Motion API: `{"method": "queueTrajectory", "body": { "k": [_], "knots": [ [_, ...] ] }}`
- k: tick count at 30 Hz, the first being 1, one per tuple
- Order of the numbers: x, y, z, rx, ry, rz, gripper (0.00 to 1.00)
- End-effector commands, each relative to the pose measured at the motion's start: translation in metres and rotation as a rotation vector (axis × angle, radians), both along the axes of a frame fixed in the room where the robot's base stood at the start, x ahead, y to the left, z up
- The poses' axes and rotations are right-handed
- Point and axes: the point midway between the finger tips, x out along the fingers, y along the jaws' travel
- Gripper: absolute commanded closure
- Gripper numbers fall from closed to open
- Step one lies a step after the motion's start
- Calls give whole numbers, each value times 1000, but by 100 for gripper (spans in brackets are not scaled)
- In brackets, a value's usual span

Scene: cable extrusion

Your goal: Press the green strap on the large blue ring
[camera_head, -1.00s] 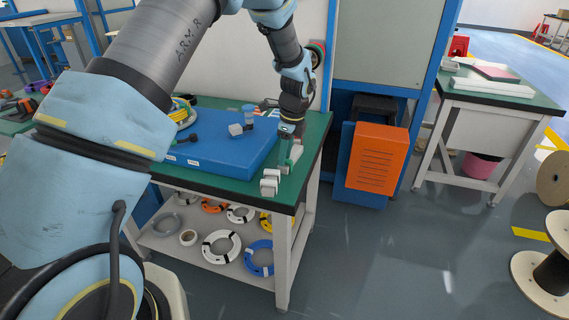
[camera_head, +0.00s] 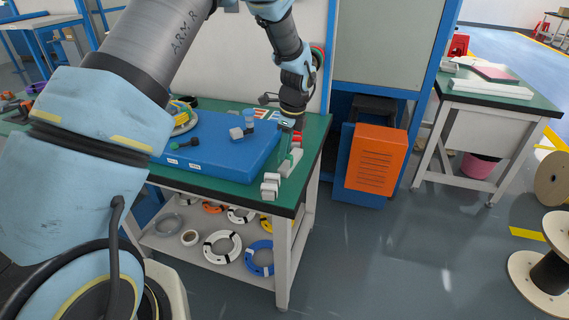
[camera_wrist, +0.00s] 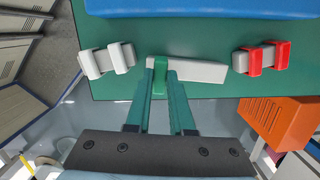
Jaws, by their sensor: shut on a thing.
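My gripper (camera_wrist: 163,73) reaches over the front right of the green tabletop. Its two teal fingers are shut on the green strap (camera_wrist: 160,82), a small green clip at the left end of a pale block (camera_wrist: 200,71). The block appears to rest on the tabletop. In the head view my gripper (camera_head: 288,148) is small, and the strap cannot be told apart from the fingers. The large blue ring (camera_head: 250,263) lies on the shelf under the table, well below my gripper, with black and white bands on it.
White straps (camera_wrist: 108,60) and red straps (camera_wrist: 262,58) sit on blocks to either side. A large blue case (camera_head: 205,150) fills the tabletop behind. White, orange and yellow rings lie on the shelf (camera_head: 205,262). An orange cabinet (camera_head: 376,162) stands at right; floor in front is clear.

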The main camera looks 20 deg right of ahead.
Motion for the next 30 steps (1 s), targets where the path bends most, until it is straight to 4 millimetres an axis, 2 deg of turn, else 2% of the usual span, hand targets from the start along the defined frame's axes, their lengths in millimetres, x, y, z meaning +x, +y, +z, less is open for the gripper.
{"method": "queueTrajectory", "body": {
  "k": [1, 16, 30],
  "knots": [
    [0, 0, 7, 0, 0, 0, 100],
    [0, 1, 45, 1, 0, 2, 100],
    [0, 1, 48, 0, 0, -3, 100]
  ]
}}
